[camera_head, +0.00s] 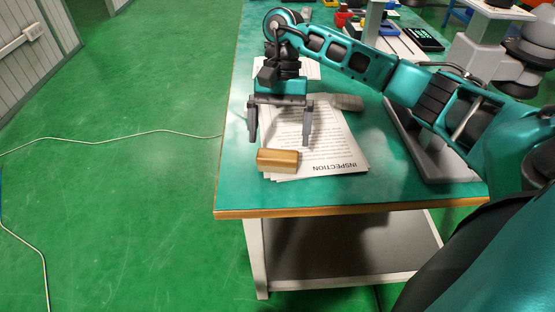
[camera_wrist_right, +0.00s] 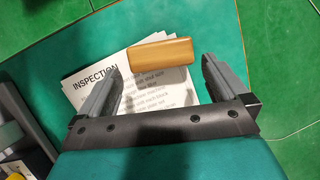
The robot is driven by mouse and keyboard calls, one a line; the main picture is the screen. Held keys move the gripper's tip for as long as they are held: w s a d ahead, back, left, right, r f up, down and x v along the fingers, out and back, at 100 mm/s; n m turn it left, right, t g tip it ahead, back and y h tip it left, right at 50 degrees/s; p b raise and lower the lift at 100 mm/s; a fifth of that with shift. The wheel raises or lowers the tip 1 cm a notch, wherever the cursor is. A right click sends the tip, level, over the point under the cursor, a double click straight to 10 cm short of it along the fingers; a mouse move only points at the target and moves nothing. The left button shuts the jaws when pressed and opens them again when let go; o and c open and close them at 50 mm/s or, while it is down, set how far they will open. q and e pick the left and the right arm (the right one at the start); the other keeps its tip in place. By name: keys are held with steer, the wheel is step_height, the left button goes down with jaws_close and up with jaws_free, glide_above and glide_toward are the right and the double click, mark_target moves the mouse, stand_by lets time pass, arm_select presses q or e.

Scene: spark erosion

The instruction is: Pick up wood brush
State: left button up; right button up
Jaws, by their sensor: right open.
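The wood brush (camera_head: 277,160) is a small tan wooden block lying near the front left of the green table, on the edge of the white inspection papers (camera_head: 335,150). In the right wrist view the brush (camera_wrist_right: 159,53) lies across the papers (camera_wrist_right: 130,85), just beyond and between the two fingers. My right gripper (camera_head: 280,138) is open and empty, pointing down above the papers close to the brush. The right gripper also shows in the wrist view (camera_wrist_right: 162,85) with its fingers wide apart. Any bristles on the brush are hidden. My left gripper is not in view.
A grey block (camera_head: 346,102) lies at the back of the papers. A grey stand (camera_head: 432,150) is to the right of them. Colored bins (camera_head: 343,17) and a dark device (camera_head: 424,39) stand farther back. The table's wooden edge (camera_head: 350,207) runs just in front of the brush.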

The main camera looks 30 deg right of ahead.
mark_target(278, 153)
steer(key=shift+a+x, duration=0.2)
steer(key=shift+x, duration=2.45)
steer(key=shift+s+r, duration=0.15)
steer(key=c, duration=0.7)
